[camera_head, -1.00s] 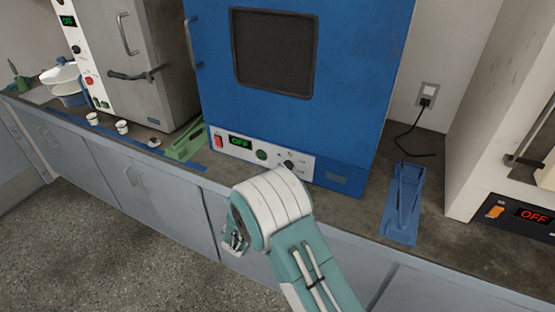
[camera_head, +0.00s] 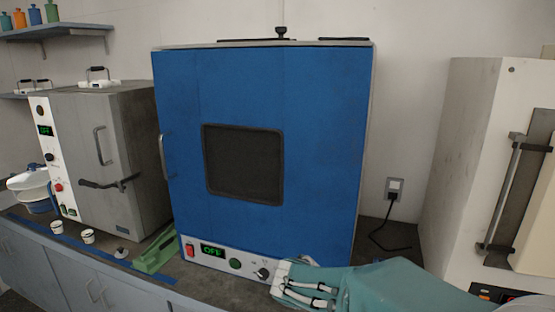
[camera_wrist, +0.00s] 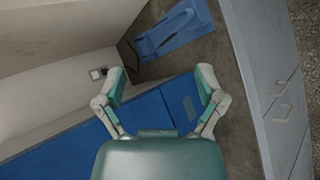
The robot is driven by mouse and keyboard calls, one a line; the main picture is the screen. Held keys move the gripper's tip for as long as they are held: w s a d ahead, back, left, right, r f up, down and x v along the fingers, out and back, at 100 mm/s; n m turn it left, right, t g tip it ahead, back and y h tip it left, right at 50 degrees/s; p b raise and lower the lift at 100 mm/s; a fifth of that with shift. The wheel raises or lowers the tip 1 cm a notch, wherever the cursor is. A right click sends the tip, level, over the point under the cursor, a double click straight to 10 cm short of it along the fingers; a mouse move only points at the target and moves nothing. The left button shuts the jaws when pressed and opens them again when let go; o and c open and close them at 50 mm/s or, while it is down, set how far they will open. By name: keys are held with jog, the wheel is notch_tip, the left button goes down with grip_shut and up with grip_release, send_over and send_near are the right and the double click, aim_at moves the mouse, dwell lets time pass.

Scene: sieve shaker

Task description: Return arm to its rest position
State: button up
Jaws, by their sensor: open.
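My arm (camera_head: 390,285), teal with white parts, reaches in from the lower right of the head view and ends in front of the blue oven's control panel. No object is held.
The blue oven (camera_head: 320,150) stands shut, its display reading OFF. A grey oven (camera_head: 130,150) is left, a white machine (camera_head: 460,150) right. A green holder (camera_head: 155,255) and small cups (camera_head: 88,237) sit on the counter.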

jog(key=s+r+m+y, duration=0.2)
jog(key=s+m+y, duration=0.1)
jog(key=s, duration=0.6)
jog(key=s+a+r+m+t+y, duration=0.1)
jog(key=s+r+m+y, duration=0.2)
jog(key=s+y, duration=0.3)
jog(key=s, duration=0.3)
jog(key=shift+s+a+m+t+y, duration=0.15)
jog(key=shift+s+m+t+y, duration=0.15)
jog(key=shift+s, duration=0.05)
jog(key=shift+r, duration=0.1)
